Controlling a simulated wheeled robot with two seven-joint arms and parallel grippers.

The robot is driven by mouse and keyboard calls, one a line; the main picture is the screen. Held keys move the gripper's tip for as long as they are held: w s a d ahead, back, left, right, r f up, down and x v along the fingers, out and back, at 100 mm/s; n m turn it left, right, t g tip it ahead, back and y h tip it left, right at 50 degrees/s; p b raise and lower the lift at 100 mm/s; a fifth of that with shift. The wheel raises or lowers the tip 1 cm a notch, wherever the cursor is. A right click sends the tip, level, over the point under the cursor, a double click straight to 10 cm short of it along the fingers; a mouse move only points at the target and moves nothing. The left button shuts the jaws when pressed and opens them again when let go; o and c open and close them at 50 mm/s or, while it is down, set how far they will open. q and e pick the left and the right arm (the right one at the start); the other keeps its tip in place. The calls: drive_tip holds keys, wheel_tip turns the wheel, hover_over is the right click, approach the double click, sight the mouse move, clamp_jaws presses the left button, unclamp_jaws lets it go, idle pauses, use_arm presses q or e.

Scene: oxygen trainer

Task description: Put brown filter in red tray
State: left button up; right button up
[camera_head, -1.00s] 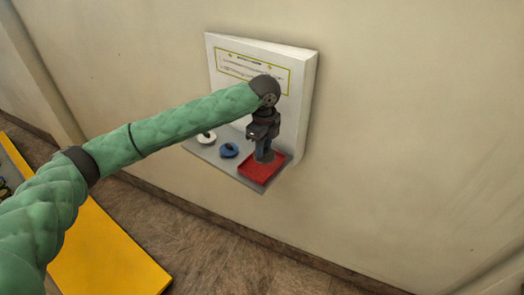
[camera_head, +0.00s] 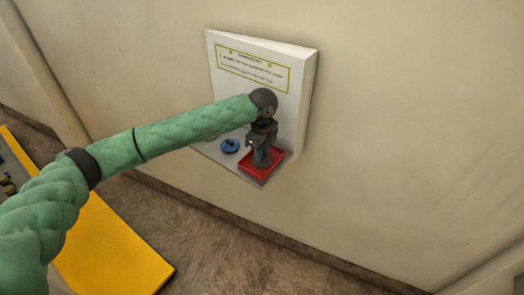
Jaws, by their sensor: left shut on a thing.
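The red tray (camera_head: 274,170) sits at the right end of the grey shelf of a white wall panel. My left gripper (camera_head: 262,160) points down right over the red tray, its fingertips at or just above the tray floor. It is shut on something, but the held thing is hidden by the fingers. I cannot make out the brown filter. My right gripper is not in view.
A blue round part (camera_head: 230,146) sits on the grey shelf (camera_head: 225,162) left of the tray. The white panel (camera_head: 290,80) with printed text rises behind. The wall on the right is clear.

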use_arm(q)
drive_tip(key=o, duration=0.9)
drive_tip(key=shift+o, duration=0.2)
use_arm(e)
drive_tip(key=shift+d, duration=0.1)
use_arm(q)
drive_tip(key=shift+r, duration=0.2)
drive_tip(key=shift+r+b, duration=0.35)
drive_tip(key=shift+b, duration=0.05)
wheel_tip(320, 180, up, 11)
drive_tip(key=b, duration=0.4)
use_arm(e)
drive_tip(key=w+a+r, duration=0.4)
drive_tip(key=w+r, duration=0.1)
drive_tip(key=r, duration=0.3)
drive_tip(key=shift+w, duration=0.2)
